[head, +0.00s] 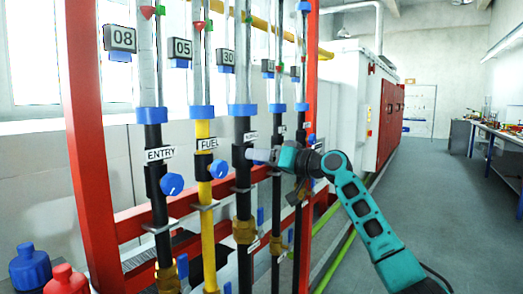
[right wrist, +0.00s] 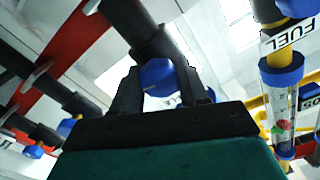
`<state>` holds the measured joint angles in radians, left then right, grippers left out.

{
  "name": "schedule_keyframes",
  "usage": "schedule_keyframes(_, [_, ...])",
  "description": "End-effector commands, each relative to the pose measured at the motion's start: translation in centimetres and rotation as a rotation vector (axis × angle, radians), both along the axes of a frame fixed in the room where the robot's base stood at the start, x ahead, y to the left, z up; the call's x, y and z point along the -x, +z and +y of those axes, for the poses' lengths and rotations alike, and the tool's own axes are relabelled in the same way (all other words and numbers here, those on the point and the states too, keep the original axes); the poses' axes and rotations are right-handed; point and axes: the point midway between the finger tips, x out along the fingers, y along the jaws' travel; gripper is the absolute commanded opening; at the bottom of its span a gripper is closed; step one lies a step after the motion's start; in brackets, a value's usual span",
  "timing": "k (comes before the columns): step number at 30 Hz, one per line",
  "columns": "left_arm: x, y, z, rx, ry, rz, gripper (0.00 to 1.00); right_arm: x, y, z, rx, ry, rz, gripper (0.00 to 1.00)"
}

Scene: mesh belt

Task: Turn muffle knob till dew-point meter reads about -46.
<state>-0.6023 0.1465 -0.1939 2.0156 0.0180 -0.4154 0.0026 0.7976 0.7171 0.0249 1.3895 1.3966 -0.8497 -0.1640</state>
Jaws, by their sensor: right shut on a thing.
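My right gripper (head: 262,155) reaches from the right to the third pipe, just below a small label (head: 250,136) that looks like MUFFLE. In the right wrist view, my right gripper (right wrist: 160,90) is shut on a blue knob (right wrist: 157,74), with a dark finger on each side. That knob is hidden by the gripper in the head view. The third pipe's display (head: 228,57) reads 30. I cannot make out a dew-point meter in either view. My left gripper is not in view.
The ENTRY pipe's knob (head: 172,184) and the FUEL pipe's knob (head: 218,169) are close on the left. Displays there read 08 (head: 120,38) and 05 (head: 182,48). Red and blue bottles (head: 30,267) stand at lower left. The floor (head: 430,220) at right is clear.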

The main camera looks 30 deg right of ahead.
Motion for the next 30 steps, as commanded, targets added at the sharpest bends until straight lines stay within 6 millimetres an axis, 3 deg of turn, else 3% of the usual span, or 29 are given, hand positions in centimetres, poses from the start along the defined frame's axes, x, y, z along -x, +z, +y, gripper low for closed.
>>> schedule_keyframes(9, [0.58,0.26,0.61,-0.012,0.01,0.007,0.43,0.01,0.23,-0.08,-0.107,-0.002,0.039,0.13])
schedule_keyframes(24, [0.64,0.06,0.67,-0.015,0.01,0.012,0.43,0.01,0.22,-0.14,-0.123,-0.003,0.044,0.13])
schedule_keyframes(25, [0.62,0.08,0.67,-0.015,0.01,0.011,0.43,0.01,0.22,-0.14,-0.123,-0.003,0.044,0.46])
schedule_keyframes(30, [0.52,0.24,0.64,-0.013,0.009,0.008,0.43,0.0,0.15,-0.1,-0.122,-0.002,0.046,0.62])
